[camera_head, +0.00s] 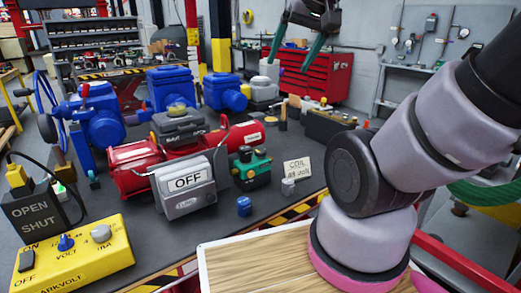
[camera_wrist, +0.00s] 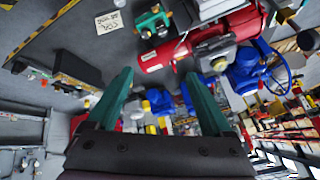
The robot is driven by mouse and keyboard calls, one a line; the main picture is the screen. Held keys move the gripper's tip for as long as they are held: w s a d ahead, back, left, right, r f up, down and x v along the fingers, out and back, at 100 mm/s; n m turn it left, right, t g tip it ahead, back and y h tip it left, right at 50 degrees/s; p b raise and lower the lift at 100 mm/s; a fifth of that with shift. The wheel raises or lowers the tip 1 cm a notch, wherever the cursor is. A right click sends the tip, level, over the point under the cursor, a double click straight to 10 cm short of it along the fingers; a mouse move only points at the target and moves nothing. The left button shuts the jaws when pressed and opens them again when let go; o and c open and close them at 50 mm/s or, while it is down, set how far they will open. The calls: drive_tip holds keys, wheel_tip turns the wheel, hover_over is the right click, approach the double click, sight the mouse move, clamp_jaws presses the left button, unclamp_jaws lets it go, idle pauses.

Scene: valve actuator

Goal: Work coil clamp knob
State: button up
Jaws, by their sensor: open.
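A black block with a green valve body (camera_head: 251,165) stands on the dark bench, with a small card (camera_head: 297,169) reading "COIL" beside it. A small blue knob-like cylinder (camera_head: 244,206) and a small grey cylinder (camera_head: 288,187) stand near it on the bench. I cannot tell which part is the coil clamp knob. The green valve body also shows at the top of the wrist view (camera_wrist: 152,20), near the card (camera_wrist: 110,23). My gripper (camera_head: 289,64) has two teal fingers spread apart, high above and behind the bench. In the wrist view my gripper (camera_wrist: 158,76) is empty.
A red cylinder actuator (camera_head: 137,170), an "OFF" box (camera_head: 186,186) and blue valve actuators (camera_head: 167,91) crowd the bench. A yellow tester box (camera_head: 75,255) is at front left. A wooden board (camera_head: 245,270) lies in front. A red tool cabinet (camera_head: 310,77) stands behind.

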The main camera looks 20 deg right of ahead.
drive_tip(key=w+f+n+g+h, duration=0.2)
drive_tip(key=w+f+n, duration=0.2)
drive_tip(key=w+n, duration=0.3)
drive_tip(key=n+g, duration=0.5)
drive_tip(key=n, duration=1.6)
hover_over(260, 150)
wheel_tip(260, 150, down, 19)
wheel_tip(260, 150, down, 10)
drive_tip(key=shift+s+f, duration=0.1)
drive_tip(key=shift+s, duration=0.05)
clamp_jaws()
